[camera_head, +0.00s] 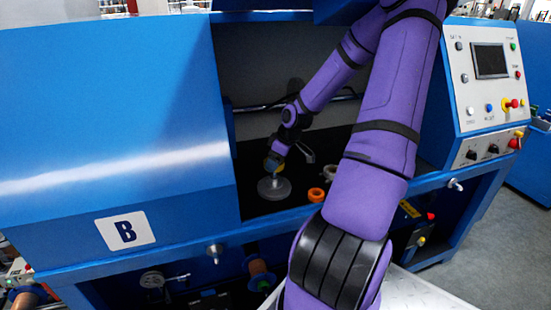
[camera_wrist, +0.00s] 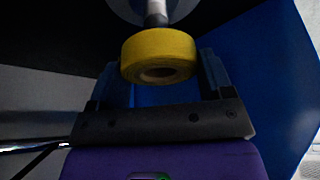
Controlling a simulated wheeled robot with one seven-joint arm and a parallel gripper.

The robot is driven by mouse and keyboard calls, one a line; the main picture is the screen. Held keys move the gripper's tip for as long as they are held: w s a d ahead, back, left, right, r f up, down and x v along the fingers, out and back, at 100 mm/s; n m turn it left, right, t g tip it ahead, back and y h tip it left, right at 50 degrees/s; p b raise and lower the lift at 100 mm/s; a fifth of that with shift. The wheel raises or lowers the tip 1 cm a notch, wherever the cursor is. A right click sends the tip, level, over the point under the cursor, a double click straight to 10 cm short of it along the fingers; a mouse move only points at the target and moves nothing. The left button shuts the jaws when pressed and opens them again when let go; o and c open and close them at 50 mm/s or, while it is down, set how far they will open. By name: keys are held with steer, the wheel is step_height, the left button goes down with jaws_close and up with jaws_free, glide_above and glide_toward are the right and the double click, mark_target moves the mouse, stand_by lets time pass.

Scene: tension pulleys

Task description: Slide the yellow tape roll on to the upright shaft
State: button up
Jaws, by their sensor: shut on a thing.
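In the wrist view the yellow tape roll (camera_wrist: 158,45) sits between the two fingers of my gripper (camera_wrist: 160,72), which is shut on it. The white upright shaft (camera_wrist: 155,8) shows just past the roll, and part of it is hidden behind the roll. I cannot tell whether the shaft has entered the roll's hole. In the head view my gripper (camera_head: 274,163) is low over the shaft (camera_head: 274,177), with a small bit of yellow roll (camera_head: 268,164) showing. The shaft rises from a round grey base (camera_head: 273,189) on the dark machine floor.
An orange ring (camera_head: 316,195) and a paler ring (camera_head: 330,172) lie right of the base. The blue machine wall (camera_head: 120,110) stands close on the left. A control panel (camera_head: 489,70) is at the right. The machine's front ledge (camera_head: 200,227) runs below the opening.

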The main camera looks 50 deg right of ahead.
mark_target(276, 183)
steer(key=shift+f, duration=0.95)
steer(key=shift+f, duration=0.2)
stand_by(0.4)
steer(key=shift+f, duration=1.3)
steer(key=shift+f, duration=0.4)
steer(key=shift+f, duration=0.5)
steer(key=shift+s+f, duration=0.15)
stand_by(0.5)
steer(key=o, duration=1)
steer(key=shift+a, duration=0.1)
steer(key=shift+c, duration=0.2)
